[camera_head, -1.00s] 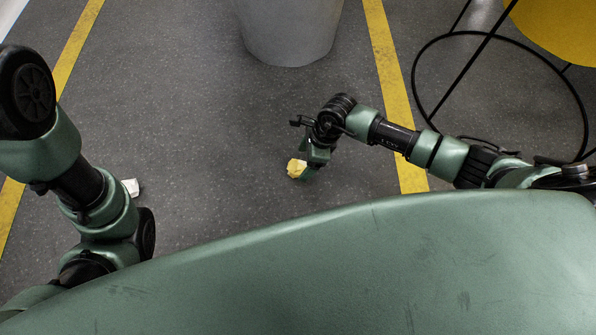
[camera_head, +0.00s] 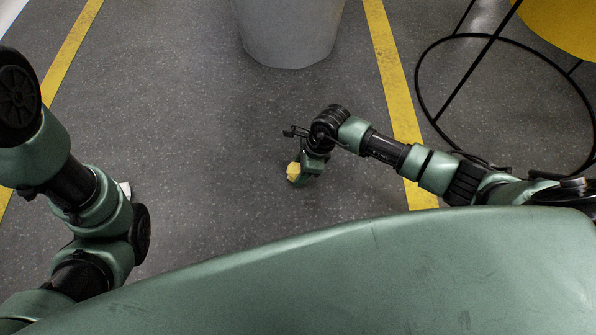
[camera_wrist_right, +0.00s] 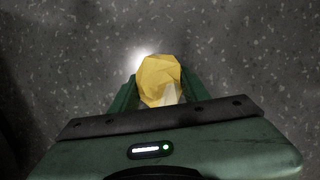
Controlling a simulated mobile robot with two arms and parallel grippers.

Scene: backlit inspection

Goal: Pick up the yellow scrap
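The yellow scrap (camera_head: 293,171) is a small faceted, crumpled lump low over the floor at the middle of the head view. In the right wrist view the scrap (camera_wrist_right: 160,78) fills the gap between two green fingers, which press close on both its sides. My right gripper (camera_head: 303,174) reaches down and appears shut on it. The gripper (camera_wrist_right: 160,88) hides part of the scrap in the head view. I cannot tell whether the scrap still touches the floor. My left arm shows at the left edge; its gripper is not in view.
A grey bin (camera_head: 288,35) stands at the top middle. A black wire stand (camera_head: 418,88) with a ring base is at the right, below a yellow object (camera_head: 565,25). A white piece (camera_head: 125,189) lies partly behind my left arm. The grey floor between is clear.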

